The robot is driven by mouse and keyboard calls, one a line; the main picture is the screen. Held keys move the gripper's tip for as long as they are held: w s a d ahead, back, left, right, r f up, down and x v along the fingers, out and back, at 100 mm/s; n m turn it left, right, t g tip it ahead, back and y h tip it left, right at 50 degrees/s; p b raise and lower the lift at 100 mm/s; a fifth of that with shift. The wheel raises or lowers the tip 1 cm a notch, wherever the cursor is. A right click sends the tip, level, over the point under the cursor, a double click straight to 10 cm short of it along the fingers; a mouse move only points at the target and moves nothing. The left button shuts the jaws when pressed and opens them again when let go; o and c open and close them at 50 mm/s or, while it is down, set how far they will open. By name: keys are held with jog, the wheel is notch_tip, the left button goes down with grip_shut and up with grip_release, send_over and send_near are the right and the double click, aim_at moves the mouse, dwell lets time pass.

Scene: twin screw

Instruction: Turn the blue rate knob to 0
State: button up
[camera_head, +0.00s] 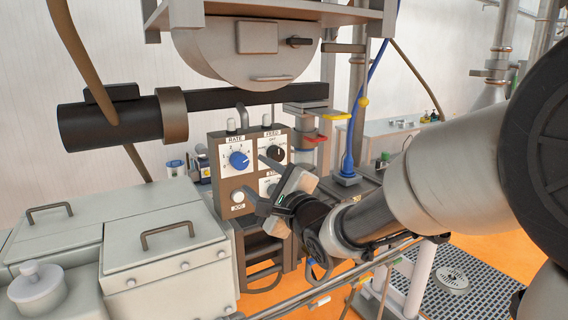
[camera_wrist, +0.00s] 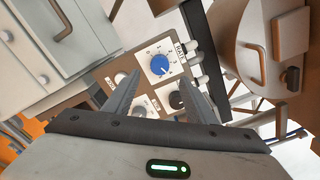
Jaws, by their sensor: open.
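The blue rate knob (camera_head: 238,160) sits on a white scale plate under the word RATE, at the upper left of the control panel (camera_head: 226,190). In the wrist view, the knob (camera_wrist: 158,64) is above the space between my fingers, with printed numbers around it. Its exact setting is too small to read. My gripper (camera_head: 253,173) is open and empty in front of the panel, at the knob's lower right in the head view. In the wrist view, the two fingers of my gripper (camera_wrist: 162,78) point towards the panel; no contact with the knob shows.
A black feed knob (camera_head: 276,153) is right of the rate knob. A white jog button (camera_head: 238,197) is below it, and another dial is partly hidden by my gripper. Grey lidded hoppers (camera_head: 165,250) stand at left.

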aim_at(242, 163)
jog(key=b+x, duration=0.1)
jog(key=x, duration=0.8)
jog(key=shift+w+a, duration=0.2)
jog(key=shift+w, duration=0.05)
jog(key=shift+c, duration=0.4)
jog(key=c, duration=1)
jog(key=shift+o, duration=0.2)
jog(key=shift+b, duration=0.3)
